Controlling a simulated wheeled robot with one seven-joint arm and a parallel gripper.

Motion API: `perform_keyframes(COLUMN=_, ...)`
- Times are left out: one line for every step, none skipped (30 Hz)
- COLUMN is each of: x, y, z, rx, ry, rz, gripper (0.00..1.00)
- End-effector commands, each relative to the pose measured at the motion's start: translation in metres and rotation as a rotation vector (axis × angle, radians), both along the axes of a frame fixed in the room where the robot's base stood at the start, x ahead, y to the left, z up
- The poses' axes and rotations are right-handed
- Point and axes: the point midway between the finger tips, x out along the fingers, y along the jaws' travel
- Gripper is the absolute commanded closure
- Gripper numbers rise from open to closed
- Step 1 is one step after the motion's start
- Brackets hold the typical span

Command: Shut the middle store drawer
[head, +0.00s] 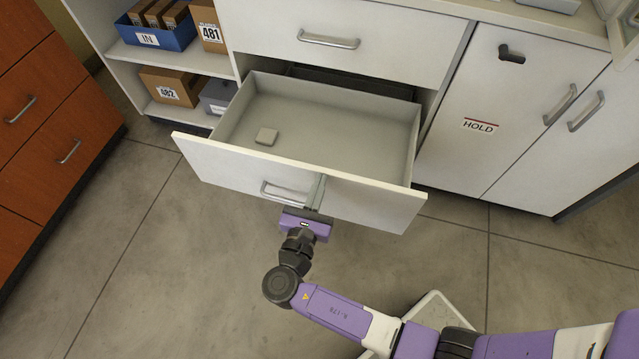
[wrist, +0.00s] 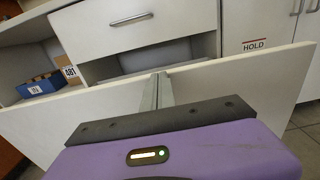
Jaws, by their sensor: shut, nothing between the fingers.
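The open white drawer (head: 345,199) is pulled well out below a closed upper drawer (head: 380,45). Its grey inside holds one small light block (head: 266,136) near the left. The drawer's bar handle (head: 283,193) is on its front panel. My gripper (head: 318,190) is shut and empty, its fingers up against the front panel just right of the handle. I cannot tell whether they touch it. In the wrist view, the shut fingers (wrist: 157,92) reach to the drawer front (wrist: 235,85), whose top edge runs across the picture.
Open shelves at left hold a blue bin (head: 155,30) and boxes (head: 170,87). A white cupboard marked HOLD (head: 500,90) stands at right. Orange drawers (head: 50,130) stand at far left. The grey floor (head: 130,250) in front is clear apart from my own body.

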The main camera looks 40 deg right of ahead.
Motion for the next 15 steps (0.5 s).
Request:
perform_keyframes(x=0.000, y=0.000, z=0.000, rx=0.000, ry=0.000, rz=0.000, gripper=1.00)
perform_keyframes(x=0.000, y=0.000, z=0.000, rx=0.000, ry=0.000, rz=0.000, gripper=1.00)
perform_keyframes(x=0.000, y=0.000, z=0.000, rx=0.000, ry=0.000, rz=0.000, gripper=1.00)
perform_keyframes(x=0.000, y=0.000, z=0.000, rx=0.000, ry=0.000, rz=0.000, gripper=1.00)
perform_keyframes(x=0.000, y=0.000, z=0.000, rx=0.000, ry=0.000, rz=0.000, gripper=1.00)
perform_keyframes(x=0.000, y=0.000, z=0.000, rx=0.000, ry=0.000, rz=-0.001, gripper=1.00)
perform_keyframes(x=0.001, y=-0.001, z=0.000, rx=0.000, ry=0.000, rz=-0.001, gripper=1.00)
perform_keyframes(x=0.001, y=-0.002, z=0.000, rx=0.000, ry=0.000, rz=-0.001, gripper=1.00)
perform_keyframes(x=0.002, y=-0.003, z=0.000, rx=0.000, ry=0.000, rz=-0.002, gripper=1.00)
perform_keyframes(x=0.003, y=-0.005, z=0.001, rx=0.000, ry=0.000, rz=-0.002, gripper=1.00)
perform_keyframes(x=0.005, y=-0.007, z=0.001, rx=0.000, ry=0.000, rz=-0.003, gripper=1.00)
perform_keyframes(x=0.007, y=-0.011, z=0.001, rx=0.000, ry=0.000, rz=-0.003, gripper=1.00)
perform_keyframes(x=0.009, y=-0.014, z=0.001, rx=0.000, ry=0.000, rz=-0.005, gripper=1.00)
perform_keyframes(x=0.012, y=-0.018, z=0.002, rx=-0.001, ry=-0.001, rz=-0.006, gripper=1.00)
perform_keyframes(x=0.016, y=-0.023, z=0.002, rx=0.001, ry=-0.001, rz=-0.004, gripper=1.00)
